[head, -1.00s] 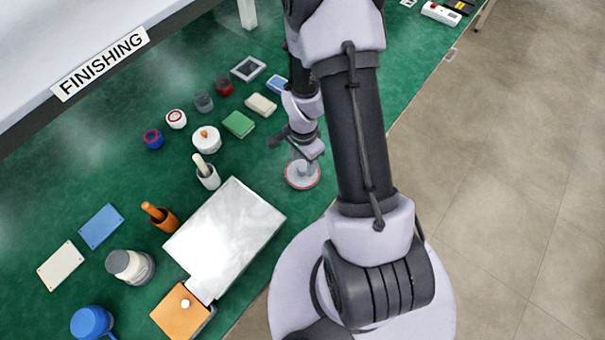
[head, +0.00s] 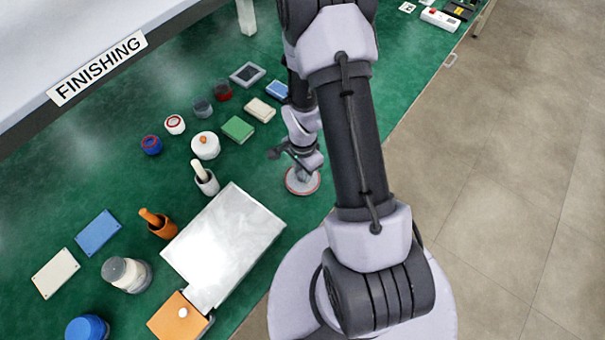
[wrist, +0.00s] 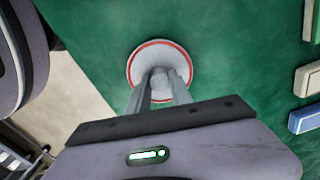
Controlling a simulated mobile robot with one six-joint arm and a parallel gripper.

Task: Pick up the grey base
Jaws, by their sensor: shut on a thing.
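The grey base (head: 296,184) is a round pale grey disc with a red ring and a raised middle post. It is on the green table, near the table's front edge. In the wrist view the grey base (wrist: 137,68) lies at the fingertips. My gripper (wrist: 161,84) is shut on its middle post from above. In the head view my gripper (head: 304,172) comes down over the base and hides part of it. I cannot tell any gap between the base and the table.
A silver tray-like box (head: 226,238) lies left of the base. Green table around the base is clear.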

